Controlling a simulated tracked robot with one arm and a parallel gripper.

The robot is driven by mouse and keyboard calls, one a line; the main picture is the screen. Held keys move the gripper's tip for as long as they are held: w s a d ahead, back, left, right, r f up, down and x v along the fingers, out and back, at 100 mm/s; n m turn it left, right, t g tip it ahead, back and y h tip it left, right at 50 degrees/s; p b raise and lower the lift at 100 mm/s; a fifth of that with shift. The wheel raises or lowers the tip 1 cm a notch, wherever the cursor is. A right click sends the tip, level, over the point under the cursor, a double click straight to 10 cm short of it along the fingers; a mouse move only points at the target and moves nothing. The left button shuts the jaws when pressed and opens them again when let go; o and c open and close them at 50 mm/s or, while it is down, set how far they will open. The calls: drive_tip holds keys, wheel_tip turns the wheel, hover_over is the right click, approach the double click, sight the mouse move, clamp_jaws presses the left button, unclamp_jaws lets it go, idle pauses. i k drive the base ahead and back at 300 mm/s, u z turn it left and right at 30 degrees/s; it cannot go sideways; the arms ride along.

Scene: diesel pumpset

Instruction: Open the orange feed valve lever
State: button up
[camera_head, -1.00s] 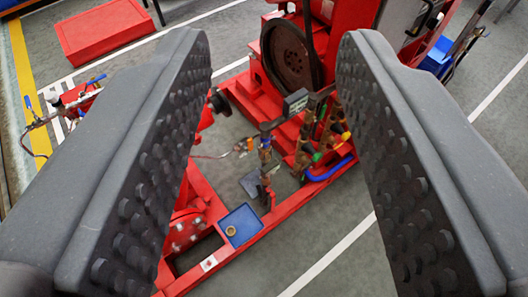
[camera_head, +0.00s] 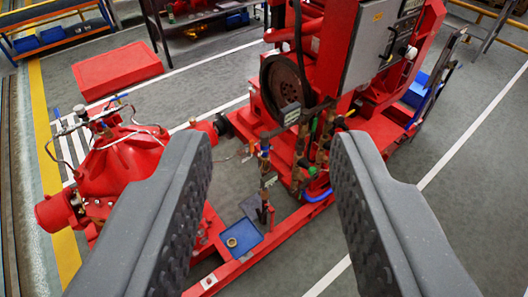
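My gripper (camera_head: 270,150) is open and empty, with its two dark grey studded fingers low at the left and right of the picture. Between and beyond the fingertips stands a cluster of small pipes and valves (camera_head: 264,165) on the red pumpset frame. A small orange part (camera_head: 247,152) shows at the left of this cluster; it is too small to tell whether it is the feed valve lever or how it is turned. Small yellow and green parts (camera_head: 340,120) show at the cluster's right. The gripper is well apart from all of them.
A red pump (camera_head: 125,160) with thin pipes stands at left. A red engine with a grey control panel (camera_head: 372,45) rises behind the valves. A blue tray (camera_head: 240,243) lies on the frame. A red box (camera_head: 117,68) is at the back left. Grey floor is clear at right.

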sight(252, 144)
drive_tip(key=u, duration=0.2)
drive_tip(key=i, duration=0.9)
drive_tip(key=z, duration=0.1)
